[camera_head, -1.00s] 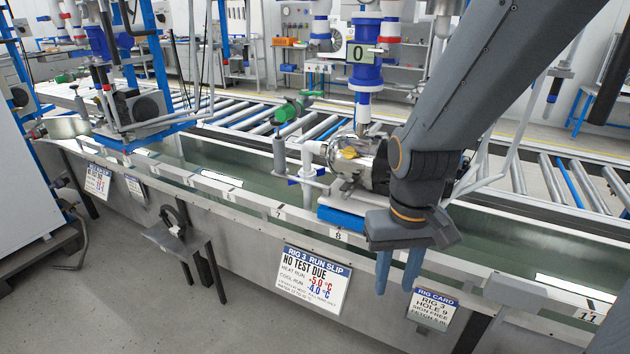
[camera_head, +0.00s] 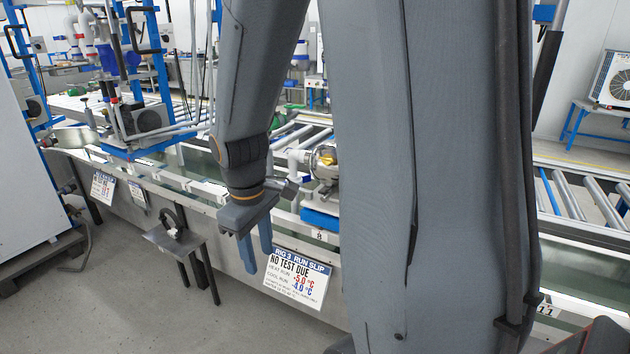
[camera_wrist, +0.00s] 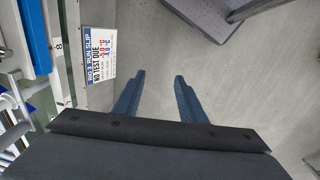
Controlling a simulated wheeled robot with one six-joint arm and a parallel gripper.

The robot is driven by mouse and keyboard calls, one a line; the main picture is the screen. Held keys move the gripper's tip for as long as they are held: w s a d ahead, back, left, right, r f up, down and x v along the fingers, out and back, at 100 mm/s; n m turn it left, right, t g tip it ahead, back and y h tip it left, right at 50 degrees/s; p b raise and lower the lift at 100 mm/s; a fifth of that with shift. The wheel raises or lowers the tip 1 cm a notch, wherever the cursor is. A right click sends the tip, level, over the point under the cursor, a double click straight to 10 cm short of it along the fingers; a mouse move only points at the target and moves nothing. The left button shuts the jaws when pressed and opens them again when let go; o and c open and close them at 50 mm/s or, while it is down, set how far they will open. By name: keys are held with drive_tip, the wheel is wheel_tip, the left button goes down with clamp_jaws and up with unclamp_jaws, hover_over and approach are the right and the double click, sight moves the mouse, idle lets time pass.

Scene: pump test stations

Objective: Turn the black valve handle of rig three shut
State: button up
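My gripper (camera_head: 256,262) hangs in front of the bench edge, fingers down, just left of the rig 3 run slip (camera_head: 297,280). In the wrist view the gripper (camera_wrist: 159,82) has its two blue fingers apart with only floor between them. The rig three pump (camera_head: 326,163), silver with a yellow part, stands on a blue base (camera_head: 320,219) behind and right of the gripper, partly hidden by my arm. I cannot make out a black valve handle on it. The slip also shows in the wrist view (camera_wrist: 100,53), left of the fingers.
A small grey stand (camera_head: 165,240) with a black ring-shaped object (camera_head: 172,222) is left of my gripper. Another rig (camera_head: 145,115) stands on the bench at the left. The floor (camera_head: 150,320) in front is open. My arm hides much of the right side.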

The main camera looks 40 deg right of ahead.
drive_tip(key=w+d+r+n+h+p, duration=0.1)
drive_tip(key=w+d+r+n, duration=0.1)
drive_tip(key=w+d+n, duration=0.5)
drive_tip(key=w+d+r+n+h+p, duration=0.1)
drive_tip(key=w+d+r+n+p, duration=0.15)
drive_tip(key=w+d, duration=0.45)
drive_tip(key=n+t+h+p, duration=0.1)
drive_tip(key=n, duration=0.7)
approach(326, 187)
drive_tip(key=shift+s+a+f, duration=0.1)
drive_tip(key=shift+f, duration=0.3)
drive_tip(key=p+x, duration=0.1)
drive_tip(key=x, duration=0.5)
drive_tip(key=shift+f, duration=0.25)
clamp_jaws()
